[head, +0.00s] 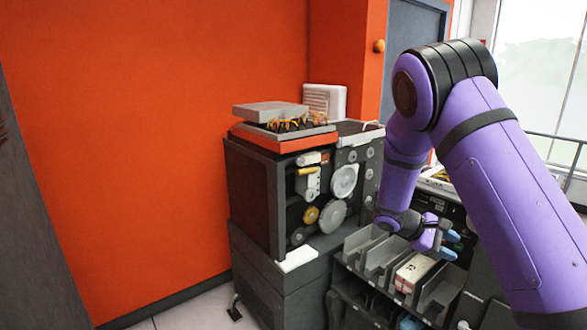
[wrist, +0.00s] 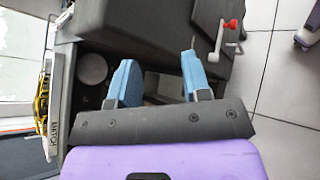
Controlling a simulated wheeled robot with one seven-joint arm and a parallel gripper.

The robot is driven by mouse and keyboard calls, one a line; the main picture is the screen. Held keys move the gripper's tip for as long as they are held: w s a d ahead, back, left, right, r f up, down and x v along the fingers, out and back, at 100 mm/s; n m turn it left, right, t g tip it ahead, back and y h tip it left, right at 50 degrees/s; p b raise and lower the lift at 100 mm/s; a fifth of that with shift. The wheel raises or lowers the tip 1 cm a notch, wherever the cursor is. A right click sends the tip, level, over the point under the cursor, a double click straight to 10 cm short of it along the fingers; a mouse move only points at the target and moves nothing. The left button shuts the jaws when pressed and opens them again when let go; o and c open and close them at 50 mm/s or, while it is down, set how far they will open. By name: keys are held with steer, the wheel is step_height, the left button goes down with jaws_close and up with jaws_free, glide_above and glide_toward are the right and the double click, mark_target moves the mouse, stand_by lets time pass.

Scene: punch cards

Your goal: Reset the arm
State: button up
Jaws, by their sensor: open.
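My purple arm (head: 500,180) reaches in from the right in the head view and bends down over the machine. My gripper (head: 447,240) is at its lower end, above and beside the slotted card rack (head: 362,240). In the wrist view my gripper (wrist: 158,80) shows two blue fingers spread apart, with nothing between them. A stack of cards (head: 413,270) stands in one slot of the rack, just below the gripper and apart from it.
A dark machine (head: 250,190) with white and yellow wheels stands left of the rack. A white card (head: 297,260) lies on its ledge. A red-handled crank (wrist: 228,35) shows in the wrist view. An orange wall (head: 130,130) stands behind, and tiled floor (wrist: 285,110) is free.

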steer(key=s+a+r+m+t+y, duration=0.2)
steer(key=s+a+r+t+y, duration=0.1)
steer(key=s+r, duration=0.5)
steer(key=s+a+r+m+t+y, duration=0.2)
steer(key=s+r+y, duration=0.3)
steer(key=s, duration=0.8)
steer(key=s+a+r+m+t+y, duration=0.3)
steer(key=s+a+r+m+y, duration=0.1)
steer(key=s+r, duration=0.7)
steer(key=shift+a+r+t+y, duration=0.3)
steer(key=shift+a+r, duration=0.15)
steer(key=shift+a, duration=0.05)
